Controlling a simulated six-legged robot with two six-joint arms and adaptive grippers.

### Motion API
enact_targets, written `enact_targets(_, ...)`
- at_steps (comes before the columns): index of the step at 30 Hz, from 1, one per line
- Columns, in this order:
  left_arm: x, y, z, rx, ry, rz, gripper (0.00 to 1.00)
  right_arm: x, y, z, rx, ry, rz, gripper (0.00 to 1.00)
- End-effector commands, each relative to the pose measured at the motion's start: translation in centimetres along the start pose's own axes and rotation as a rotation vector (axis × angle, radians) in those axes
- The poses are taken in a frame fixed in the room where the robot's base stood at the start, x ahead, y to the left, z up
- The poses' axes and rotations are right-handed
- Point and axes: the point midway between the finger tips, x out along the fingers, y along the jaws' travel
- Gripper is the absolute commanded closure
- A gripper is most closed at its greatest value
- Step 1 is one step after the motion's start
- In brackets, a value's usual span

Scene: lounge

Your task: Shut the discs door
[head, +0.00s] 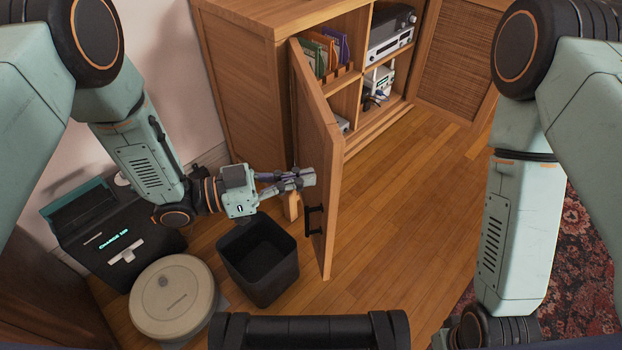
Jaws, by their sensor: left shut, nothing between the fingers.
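The wooden cabinet door (318,140) stands open, swung out toward me from the cabinet (240,70). Its black handle (313,221) is on the face turned to the left. Behind the door, discs or sleeves in several colours (318,52) stand in an upper compartment. My left gripper (308,178) is shut and empty, at the left side of the door above the handle. I cannot tell if it touches the door. My right arm shows at the right, but its gripper is out of the picture.
A black open bin (258,262) stands below my left gripper. The wooden floor (400,210) right of the door is clear. A patterned rug (585,260) lies at the right.

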Motion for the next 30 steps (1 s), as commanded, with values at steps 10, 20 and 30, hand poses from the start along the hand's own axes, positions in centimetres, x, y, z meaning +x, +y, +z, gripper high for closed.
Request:
enact_targets(10,2.1,0.0,0.0,0.000,0.000,0.000,1.00,0.7,0.0,0.0,0.000,0.000,0.000,0.47)
enact_targets(20,2.1,0.0,0.0,-0.001,0.000,-0.001,1.00,0.7,0.0,0.0,0.000,0.000,0.000,0.47)
enact_targets(30,2.3,0.2,0.0,-0.001,-0.001,-0.011,1.00,0.6,0.0,0.0,0.000,0.000,0.000,0.47)
